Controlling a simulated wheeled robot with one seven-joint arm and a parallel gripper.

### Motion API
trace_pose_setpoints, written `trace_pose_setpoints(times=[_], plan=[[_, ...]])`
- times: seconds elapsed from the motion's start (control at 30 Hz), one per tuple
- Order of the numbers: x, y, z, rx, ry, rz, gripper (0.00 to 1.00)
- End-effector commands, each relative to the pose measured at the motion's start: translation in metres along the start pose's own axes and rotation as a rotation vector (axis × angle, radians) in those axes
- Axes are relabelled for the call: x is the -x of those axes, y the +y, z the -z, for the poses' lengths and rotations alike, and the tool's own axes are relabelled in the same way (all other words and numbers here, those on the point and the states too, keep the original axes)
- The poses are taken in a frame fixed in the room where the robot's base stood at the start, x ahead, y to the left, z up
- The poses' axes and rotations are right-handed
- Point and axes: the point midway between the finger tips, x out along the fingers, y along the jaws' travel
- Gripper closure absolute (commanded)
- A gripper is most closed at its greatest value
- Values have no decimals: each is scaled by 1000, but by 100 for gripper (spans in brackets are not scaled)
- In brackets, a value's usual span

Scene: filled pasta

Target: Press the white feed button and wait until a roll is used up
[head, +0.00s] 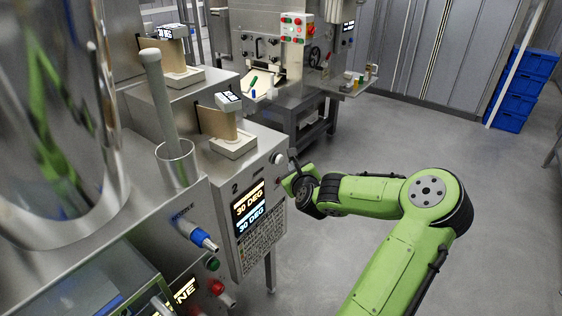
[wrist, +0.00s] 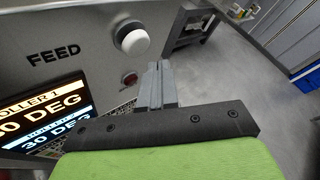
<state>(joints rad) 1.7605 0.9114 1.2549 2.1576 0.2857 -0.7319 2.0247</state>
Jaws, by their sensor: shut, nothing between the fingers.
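The white feed button (wrist: 132,39) is a round knob on the metal front panel, to the right of the word FEED in the wrist view. In the head view the button (head: 277,158) sits at the panel's upper right corner. My gripper (wrist: 156,66) is shut and empty, its fingertips below and to the right of the button in the wrist view, apart from it in the picture. In the head view my gripper (head: 293,160) is beside the panel's right edge, close to the button. A roll (head: 223,118) with a pale base stands on top of the machine; how much is left on it cannot be told.
A small red button (wrist: 129,79) is below the feed button. A lit display (head: 250,207) reads 30 DEG twice. A second machine (head: 290,70) stands behind, with blue crates (head: 525,80) at the right. The floor (head: 430,130) to the right is clear.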

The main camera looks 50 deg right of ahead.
Motion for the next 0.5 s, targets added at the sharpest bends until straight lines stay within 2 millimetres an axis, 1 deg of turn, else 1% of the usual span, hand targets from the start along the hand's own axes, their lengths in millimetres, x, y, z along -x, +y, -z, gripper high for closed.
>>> trace_pose_setpoints(times=[0.03, 0.3, 0.5], plan=[[4, -4, 4, -1, 2, 3, 100], [23, -18, 18, -1, 3, 2, 100], [29, -21, 21, -1, 1, 1, 100]])
